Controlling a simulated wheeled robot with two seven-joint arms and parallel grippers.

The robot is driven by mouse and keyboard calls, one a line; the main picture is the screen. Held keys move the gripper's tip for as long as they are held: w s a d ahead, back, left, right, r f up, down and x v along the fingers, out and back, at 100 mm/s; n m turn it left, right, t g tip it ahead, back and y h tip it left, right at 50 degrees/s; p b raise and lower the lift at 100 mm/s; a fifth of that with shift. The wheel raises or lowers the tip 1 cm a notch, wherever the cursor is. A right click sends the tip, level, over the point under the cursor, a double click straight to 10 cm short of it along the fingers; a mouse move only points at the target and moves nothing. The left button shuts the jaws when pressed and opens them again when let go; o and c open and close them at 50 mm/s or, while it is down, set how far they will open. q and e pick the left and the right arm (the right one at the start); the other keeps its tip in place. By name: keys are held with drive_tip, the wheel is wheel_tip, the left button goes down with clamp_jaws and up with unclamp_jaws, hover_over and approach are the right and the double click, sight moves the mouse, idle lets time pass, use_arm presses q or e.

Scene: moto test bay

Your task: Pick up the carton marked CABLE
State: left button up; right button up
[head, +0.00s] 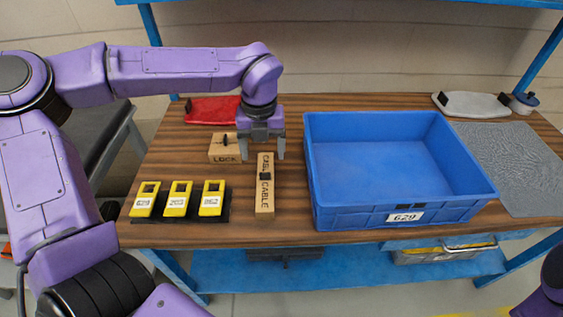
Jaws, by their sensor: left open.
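The carton marked CABLE (265,200) is a long, narrow brown box lying on the wooden table, its length running away from me. A small dark patch shows on its top. My left gripper (262,152) points down at the carton's far end, with one finger to each side of it in the picture. It is open and holds nothing. I cannot tell how high the fingertips are above the table. My right gripper is not in view.
A carton marked LOCK (222,152) lies just left of my left gripper. A blue crate (398,210) stands close on the right, empty. Several yellow tags (177,203) sit in a dark holder at front left. A red item (208,110) lies behind.

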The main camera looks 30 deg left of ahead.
sight(266, 178)
use_arm(q)
drive_tip(key=shift+w+f, duration=0.45)
drive_tip(key=shift+f, duration=0.4)
drive_tip(key=s+f, duration=0.2)
drive_tip(key=f, duration=0.1)
drive_tip(key=shift+a, duration=0.1)
drive_tip(key=f, duration=0.3)
drive_tip(key=w+f, duration=0.1)
drive_tip(key=shift+d+f+p, duration=0.25)
drive_tip(key=shift+f+p, duration=0.15)
drive_tip(key=shift+s+f, duration=0.2)
drive_tip(key=shift+f, duration=0.1)
drive_tip(key=c, duration=1.3)
